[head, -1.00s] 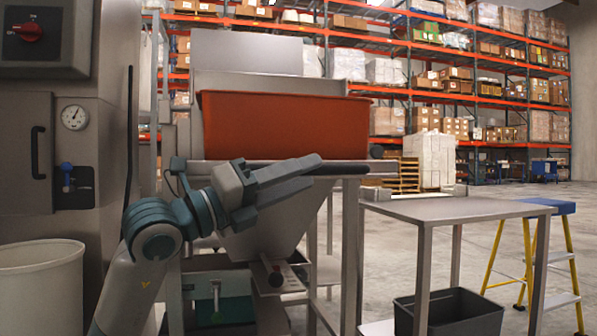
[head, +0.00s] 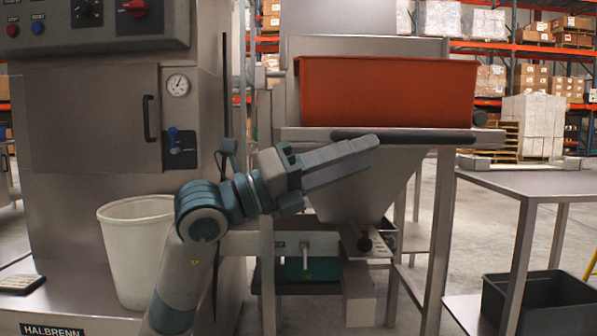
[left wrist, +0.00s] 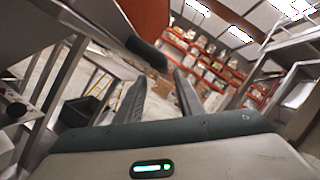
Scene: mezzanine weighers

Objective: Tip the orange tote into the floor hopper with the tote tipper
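The orange tote (head: 388,92) sits upright in the tote tipper, against its grey back panel (head: 365,46). Its inside is hidden. The tipper's front ledge carries a dark rounded bar (head: 410,136), which also shows in the left wrist view (left wrist: 147,53). Below is a grey funnel-shaped hopper (head: 355,195). My left gripper (head: 372,145) is just in front of the ledge, overlapping the bar's left part in the head view. In the left wrist view its two fingers (left wrist: 160,80) stand apart with nothing between them, and the bar lies beyond the tips. My right gripper is not seen.
A steel machine (head: 90,120) with a control panel stands at left, a white bin (head: 135,250) before it. A steel table (head: 530,182) stands at right, with a dark crate (head: 540,300) low beneath.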

